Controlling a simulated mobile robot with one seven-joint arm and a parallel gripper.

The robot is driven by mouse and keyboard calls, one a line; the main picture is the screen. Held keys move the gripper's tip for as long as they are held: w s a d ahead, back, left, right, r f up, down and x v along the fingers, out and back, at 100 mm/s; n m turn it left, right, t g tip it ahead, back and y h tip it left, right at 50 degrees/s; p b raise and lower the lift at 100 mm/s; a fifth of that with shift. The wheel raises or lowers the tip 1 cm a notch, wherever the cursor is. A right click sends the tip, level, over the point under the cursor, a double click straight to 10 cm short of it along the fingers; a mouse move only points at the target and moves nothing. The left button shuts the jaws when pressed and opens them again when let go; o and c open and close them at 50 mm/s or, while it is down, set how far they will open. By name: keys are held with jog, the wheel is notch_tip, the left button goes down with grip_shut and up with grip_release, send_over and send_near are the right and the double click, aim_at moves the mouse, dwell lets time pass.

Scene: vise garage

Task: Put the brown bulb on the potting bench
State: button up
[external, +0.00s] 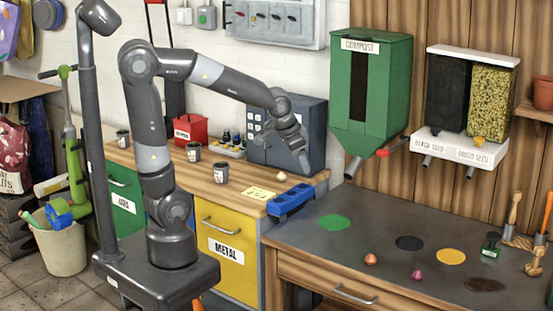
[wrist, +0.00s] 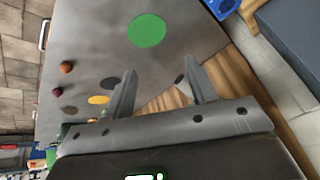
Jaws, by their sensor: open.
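The brown bulb (external: 370,259), small and orange-brown with a pointed top, stands on the dark top of the potting bench (external: 320,255), near its front edge. In the wrist view the bulb (wrist: 66,67) is at the left on the bench top (wrist: 95,35), well away from my fingers. My gripper (external: 303,163) is raised above the left end of the bench, near the grey box, with nothing held. Its two fingers (wrist: 161,68) are apart in the wrist view, with the green disc (wrist: 147,31) beyond them.
A purple-pink bulb (external: 417,274) stands right of the brown one. A cream bulb (external: 281,177) lies on the wooden cabinet top beside the blue tray (external: 291,199). The green compost dispenser (external: 370,90) and seed dispensers (external: 468,95) overhang the bench's back. Tools stand at the right.

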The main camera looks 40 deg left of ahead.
jog(key=s+a+r+n, duration=0.1)
jog(key=s+a+n, duration=0.1)
jog(key=a, duration=0.5)
jog(key=s+a+r+n+y, duration=0.1)
jog(key=s+a+n, duration=0.1)
jog(key=s+a, duration=0.2)
jog(key=s+a+r+n, duration=0.2)
jog(key=s+a+n, duration=0.1)
jog(key=a, duration=0.8)
jog(key=shift+s+t, duration=0.3)
jog(key=shift+t, duration=0.1)
jog(key=shift+o, duration=0.5)
